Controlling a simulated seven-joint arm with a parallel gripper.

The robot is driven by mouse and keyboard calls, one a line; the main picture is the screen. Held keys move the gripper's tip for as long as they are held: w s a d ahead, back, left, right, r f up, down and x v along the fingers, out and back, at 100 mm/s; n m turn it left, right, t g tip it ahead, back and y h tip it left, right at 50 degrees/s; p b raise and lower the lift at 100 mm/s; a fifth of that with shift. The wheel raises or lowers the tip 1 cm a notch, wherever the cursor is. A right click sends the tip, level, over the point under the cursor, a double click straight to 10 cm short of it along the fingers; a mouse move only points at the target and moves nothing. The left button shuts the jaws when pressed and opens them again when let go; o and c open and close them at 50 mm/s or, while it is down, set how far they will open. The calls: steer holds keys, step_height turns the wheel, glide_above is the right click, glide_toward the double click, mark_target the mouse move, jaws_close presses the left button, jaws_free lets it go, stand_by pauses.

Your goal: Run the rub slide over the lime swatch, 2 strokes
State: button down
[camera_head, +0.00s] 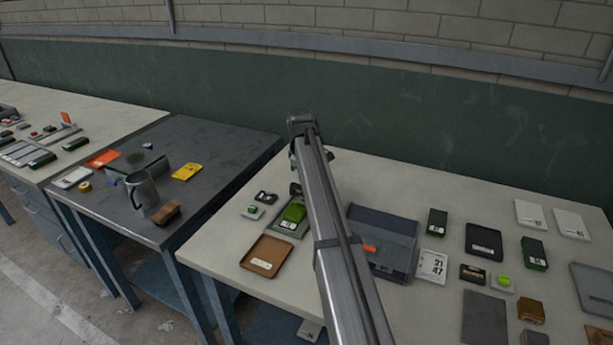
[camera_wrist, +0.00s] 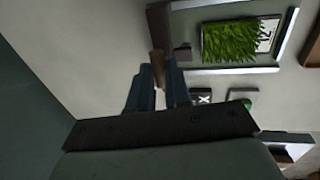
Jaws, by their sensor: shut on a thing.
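The lime swatch (camera_head: 294,212) is a bright green grassy patch with a white label, lying in a grey tray (camera_head: 281,226) on the pale right-hand table. In the wrist view the swatch (camera_wrist: 230,41) is at the upper right, inside the tray's pale rim. My gripper (camera_wrist: 158,72) is shut on a brown piece with a wider block at its far end, seemingly the rub slide (camera_wrist: 159,24). The slide is beside the swatch, to its left in the wrist view, and I cannot tell whether it touches anything below. In the head view my arm largely hides the gripper.
A brown tray (camera_head: 268,256) lies in front of the swatch tray. Two small cards, one marked X (camera_wrist: 203,97) and one with green (camera_head: 253,210), lie close by. A dark blue-grey bin (camera_head: 384,222) stands right of my arm. Several cards and blocks cover the right side.

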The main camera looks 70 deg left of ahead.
steer(key=shift+d, duration=0.1)
steer(key=s+d, duration=0.8)
steer(key=s, duration=0.1)
steer(key=shift+d, duration=0.35)
steer(key=c, duration=1.4)
jaws_free()
steer(key=o, duration=0.3)
steer(key=shift+w, duration=0.1)
steer(key=r, duration=0.4)
steer(key=s+d+r, duration=0.1)
steer(key=r, duration=0.4)
steer(key=s+r, duration=0.1)
steer(key=r, duration=0.3)
steer(key=shift+d+r, duration=0.25)
steer(key=shift+d, duration=0.15)
